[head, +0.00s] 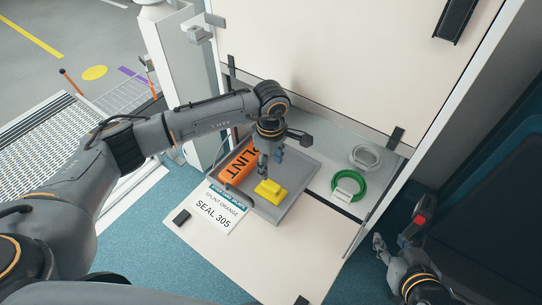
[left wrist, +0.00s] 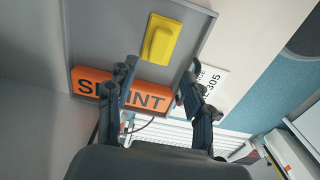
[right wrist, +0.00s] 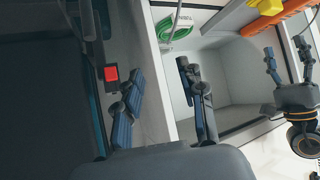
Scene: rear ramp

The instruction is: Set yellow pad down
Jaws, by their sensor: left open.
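The yellow pad (head: 270,191) lies in the grey tray (head: 300,190), beside the orange splint (head: 238,163). My left gripper (head: 267,172) is just above the tray, open and empty. In the left wrist view the pad (left wrist: 161,40) lies flat on the tray floor beyond the parted fingers (left wrist: 158,82), clear of both. The splint (left wrist: 98,84) is partly behind one finger. My right gripper (head: 381,246) is low at the right, by the dark seat. In the right wrist view its fingers (right wrist: 160,92) are apart with nothing between them.
The tray stands on a pale board with a "SEAL 305" card (head: 216,209) and a small black block (head: 181,217). A green coil (head: 348,186) and a clear roll (head: 366,157) lie in the compartment behind. A red buckle (right wrist: 111,73) is near my right gripper.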

